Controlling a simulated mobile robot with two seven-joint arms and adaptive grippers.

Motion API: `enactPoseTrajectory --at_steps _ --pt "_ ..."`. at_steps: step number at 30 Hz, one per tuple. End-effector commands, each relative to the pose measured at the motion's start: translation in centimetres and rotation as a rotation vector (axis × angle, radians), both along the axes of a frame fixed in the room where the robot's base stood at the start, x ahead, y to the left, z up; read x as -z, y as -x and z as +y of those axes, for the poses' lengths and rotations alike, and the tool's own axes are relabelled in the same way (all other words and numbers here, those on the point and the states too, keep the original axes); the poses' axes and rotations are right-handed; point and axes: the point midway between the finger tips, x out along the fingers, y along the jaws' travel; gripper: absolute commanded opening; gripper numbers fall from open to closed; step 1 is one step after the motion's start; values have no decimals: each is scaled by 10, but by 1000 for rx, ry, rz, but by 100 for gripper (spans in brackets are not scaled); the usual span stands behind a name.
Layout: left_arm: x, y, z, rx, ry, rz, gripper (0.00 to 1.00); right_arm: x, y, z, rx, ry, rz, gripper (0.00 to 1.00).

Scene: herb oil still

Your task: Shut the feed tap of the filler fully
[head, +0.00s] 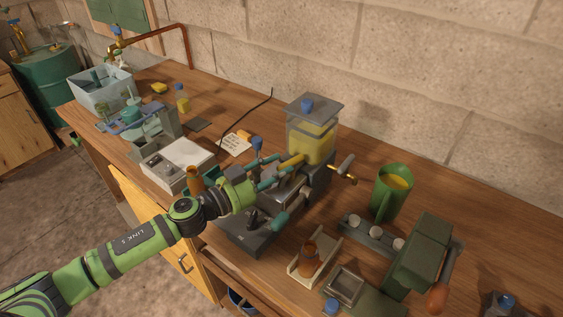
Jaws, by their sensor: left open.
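The filler (311,137) stands at the middle of the bench, a clear tank of yellow liquid with a grey lid and blue knob. A brass tap (344,171) with a grey lever sticks out on its right side. A yellow cylindrical part (293,160) is in front of the tank; I cannot tell which of these is the feed tap. My left gripper (284,168) is open, its teal fingers close to the yellow part and the filler's front. I cannot tell whether they touch, and the arm hides part of the filler's base. My right gripper is not in view.
A green jug (391,193) and a rack with white caps (371,234) are right of the filler. A dark green press (416,256) with an orange-ended lever stands further right. A brown bottle (308,258) is in front. A white scale (177,164) is left.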

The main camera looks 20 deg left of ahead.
Motion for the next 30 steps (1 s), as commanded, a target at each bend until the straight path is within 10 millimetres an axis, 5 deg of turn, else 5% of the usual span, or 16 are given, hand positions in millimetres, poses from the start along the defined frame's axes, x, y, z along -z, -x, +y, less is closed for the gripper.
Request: enactPoseTrajectory --at_steps 13,14,17,30 --pt "1 -13 -10 1 0 0 41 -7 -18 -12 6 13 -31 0" --pt "1 -13 -10 1 0 1 37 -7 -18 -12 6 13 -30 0" --pt "1 -13 -10 1 0 1 0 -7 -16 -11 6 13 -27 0" --pt "2 -16 -7 98 -5 0 0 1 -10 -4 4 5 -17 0"
